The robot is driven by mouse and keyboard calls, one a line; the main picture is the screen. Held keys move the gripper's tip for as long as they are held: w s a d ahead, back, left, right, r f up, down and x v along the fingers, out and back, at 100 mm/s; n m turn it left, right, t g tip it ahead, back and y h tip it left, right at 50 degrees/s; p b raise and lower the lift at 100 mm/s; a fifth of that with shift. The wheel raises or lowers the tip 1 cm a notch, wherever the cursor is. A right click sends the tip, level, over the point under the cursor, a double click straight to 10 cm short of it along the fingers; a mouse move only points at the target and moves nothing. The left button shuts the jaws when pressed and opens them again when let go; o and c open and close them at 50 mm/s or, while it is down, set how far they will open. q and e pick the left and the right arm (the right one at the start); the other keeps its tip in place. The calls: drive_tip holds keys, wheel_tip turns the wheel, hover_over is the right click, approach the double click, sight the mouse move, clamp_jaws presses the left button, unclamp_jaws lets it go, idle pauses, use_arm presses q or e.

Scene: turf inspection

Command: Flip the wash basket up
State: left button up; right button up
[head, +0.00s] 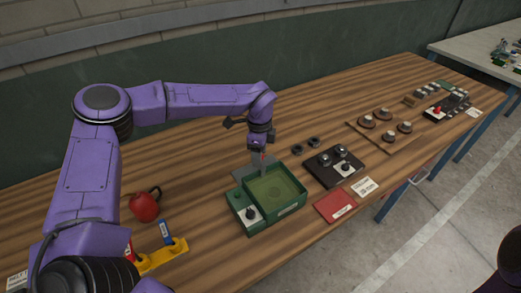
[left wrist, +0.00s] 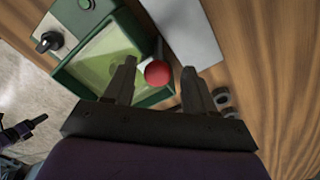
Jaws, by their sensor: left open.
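The green wash unit (head: 292,213) sits mid-table, with an olive-green basin inside its rim; it also shows in the left wrist view (left wrist: 62,78). The wash basket appears to be the olive mesh-like area (head: 272,189) lying low and flat inside. A lever with a round red knob (left wrist: 157,73) stands at the unit's back edge. My left gripper (head: 259,150) is above that edge, pointing down. In the left wrist view its open fingers (left wrist: 157,88) are on either side of the red knob, with gaps visible. What seems to be my right gripper (left wrist: 36,122) shows small at the left edge.
A grey plate (head: 250,166) lies behind the unit. A red kettle-like item (head: 145,207) and a yellow holder (head: 165,256) are to the left. A dark knob panel (head: 334,167), two dark rings (head: 305,146) and a red booklet (head: 335,205) are to the right.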

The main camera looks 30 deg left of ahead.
use_arm(q)
drive_tip(key=shift+s+d+r, duration=0.1)
drive_tip(key=shift+s+r, duration=0.05)
drive_tip(key=shift+s, duration=0.05)
clamp_jaws()
wheel_tip(320, 180, up, 4)
drive_tip(key=shift+w+r+p, duration=0.15)
drive_tip(key=shift+r+p, duration=0.1)
drive_tip(key=shift+p, duration=0.4)
drive_tip(key=shift+r, duration=0.2)
drive_tip(key=shift+f, duration=0.1)
unclamp_jaws()
